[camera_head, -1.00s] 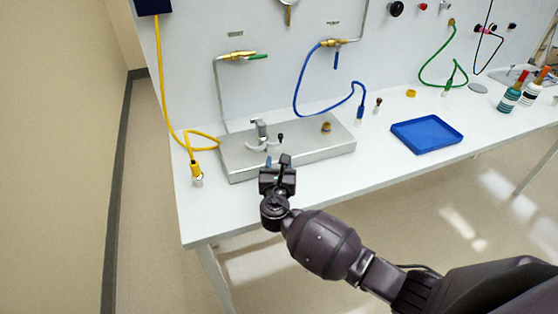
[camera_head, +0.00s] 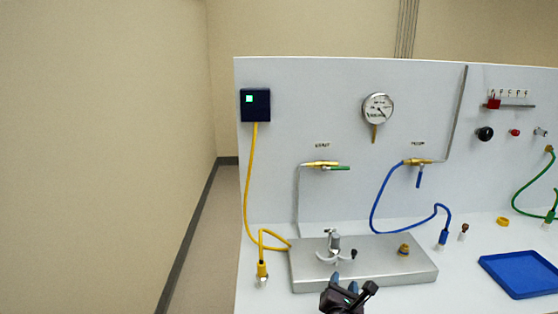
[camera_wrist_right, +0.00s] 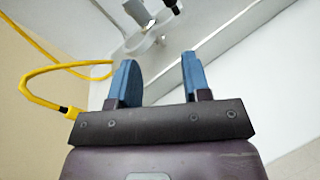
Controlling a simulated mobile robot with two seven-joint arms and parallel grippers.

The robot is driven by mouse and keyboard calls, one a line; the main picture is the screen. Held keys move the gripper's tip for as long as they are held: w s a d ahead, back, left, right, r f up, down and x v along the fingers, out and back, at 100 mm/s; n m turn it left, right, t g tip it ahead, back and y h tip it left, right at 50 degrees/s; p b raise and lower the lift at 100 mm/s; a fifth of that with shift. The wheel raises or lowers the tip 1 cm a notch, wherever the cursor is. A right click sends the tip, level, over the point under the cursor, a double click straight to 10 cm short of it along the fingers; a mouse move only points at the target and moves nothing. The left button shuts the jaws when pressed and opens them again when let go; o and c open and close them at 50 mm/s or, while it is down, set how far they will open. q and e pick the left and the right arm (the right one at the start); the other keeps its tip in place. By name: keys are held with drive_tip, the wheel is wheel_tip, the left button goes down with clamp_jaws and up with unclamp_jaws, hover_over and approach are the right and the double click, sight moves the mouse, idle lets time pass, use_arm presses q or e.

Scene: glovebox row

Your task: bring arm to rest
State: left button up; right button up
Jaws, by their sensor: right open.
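My right gripper (camera_head: 344,283) shows at the bottom of the head view, in front of the metal block's front edge. Its two blue fingertips stand apart with nothing between them. In the right wrist view the open gripper (camera_wrist_right: 157,80) points toward the metal block (camera_wrist_right: 225,40), whose edge runs diagonally behind the fingers. Most of my right arm is below the head view's frame. My left gripper is in neither view.
The metal block (camera_head: 310,278) carries a small clamp fitting (camera_head: 334,245) and a brass fitting (camera_head: 403,250). A yellow cable (camera_head: 248,190) and a blue hose (camera_head: 374,205) hang near it. A blue tray (camera_head: 522,273) lies to the right. A wall (camera_head: 100,150) stands left.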

drive_tip(key=s+m+y, duration=0.2)
drive_tip(key=s+m, duration=0.1)
drive_tip(key=m, duration=0.3)
drive_tip(key=s+f+m+g+y, duration=0.1)
drive_tip(key=s+m+y, duration=0.1)
drive_tip(key=m, duration=0.4)
drive_tip(key=s+m+g+y, duration=0.1)
drive_tip(key=s+m+y, duration=0.1)
drive_tip(key=m, duration=0.4)
drive_tip(key=shift+s+a+f+m+y, duration=0.1)
drive_tip(key=shift+s+a+m+y, duration=0.1)
drive_tip(key=shift+s, duration=0.25)
drive_tip(key=shift+s+a+f+m+y, duration=0.1)
drive_tip(key=shift+s+a+y, duration=0.1)
drive_tip(key=shift+s, duration=0.2)
drive_tip(key=s+d+f+m+g, duration=0.1)
drive_tip(key=s+d+f+m, duration=0.2)
drive_tip(key=s, duration=0.4)
drive_tip(key=s+d+f+m+g+h, duration=0.1)
drive_tip(key=s+d+f+m, duration=0.1)
drive_tip(key=s, duration=0.6)
drive_tip(key=s+d+f+m+h, duration=0.1)
drive_tip(key=s+d+f+m, duration=0.2)
drive_tip(key=s+d+f, duration=0.2)
drive_tip(key=s, duration=0.2)
drive_tip(key=shift+s+d+m+g, duration=0.25)
drive_tip(key=shift+s+m+g, duration=0.05)
drive_tip(key=shift+g, duration=0.1)
